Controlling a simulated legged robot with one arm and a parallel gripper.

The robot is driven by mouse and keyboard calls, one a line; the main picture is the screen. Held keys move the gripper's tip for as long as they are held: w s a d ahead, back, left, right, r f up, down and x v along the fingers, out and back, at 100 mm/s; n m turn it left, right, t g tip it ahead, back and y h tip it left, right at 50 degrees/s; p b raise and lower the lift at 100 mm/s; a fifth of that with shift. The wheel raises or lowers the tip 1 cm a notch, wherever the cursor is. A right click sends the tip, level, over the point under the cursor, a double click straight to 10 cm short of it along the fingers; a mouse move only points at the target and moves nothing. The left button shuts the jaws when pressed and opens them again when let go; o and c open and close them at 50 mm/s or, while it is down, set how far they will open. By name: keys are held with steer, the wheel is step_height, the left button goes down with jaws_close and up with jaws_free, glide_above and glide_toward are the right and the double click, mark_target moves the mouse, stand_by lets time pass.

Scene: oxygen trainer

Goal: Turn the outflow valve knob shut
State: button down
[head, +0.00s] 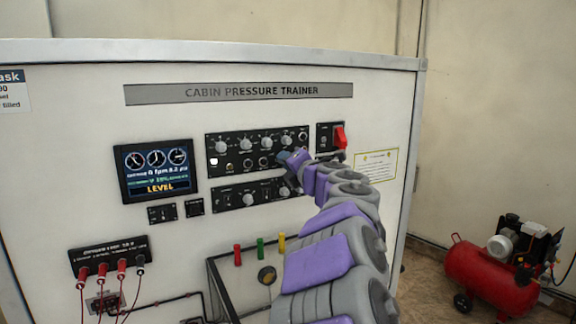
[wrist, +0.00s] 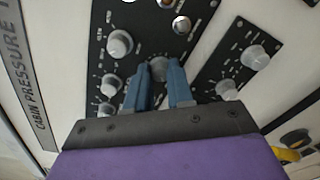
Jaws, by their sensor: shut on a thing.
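The white trainer panel carries a black upper control plate (head: 222,144) with a row of large grey knobs and a lower row of smaller controls. My gripper (head: 288,160) is at the right end of that lower row in the head view, hiding what it holds. In the wrist view my gripper (wrist: 160,92) has its two blue fingers on either side of a small grey knob (wrist: 158,68), shut on it. The labels are too small to read, so I cannot tell from print that this is the outflow valve knob.
A lower black plate (head: 228,199) with knobs sits just below. A red guarded switch (head: 340,137) is right of the upper plate. A display (head: 157,170) reading LEVEL is at left. Red, green and yellow posts (head: 260,246) stand below. A red compressor (head: 492,278) is on the floor at right.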

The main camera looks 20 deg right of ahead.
steer(key=shift+d+f, duration=0.1)
steer(key=shift+f, duration=0.25)
steer(key=c, duration=1.1)
jaws_free()
steer(key=shift+w, duration=0.1)
steer(key=shift+o, duration=0.5)
steer(key=shift+r, duration=0.15)
steer(key=shift+r, duration=0.1)
steer(key=s, duration=1.7)
steer(key=shift+s+d+p, duration=0.15)
steer(key=shift+d+p, duration=0.1)
steer(key=shift+p, duration=0.05)
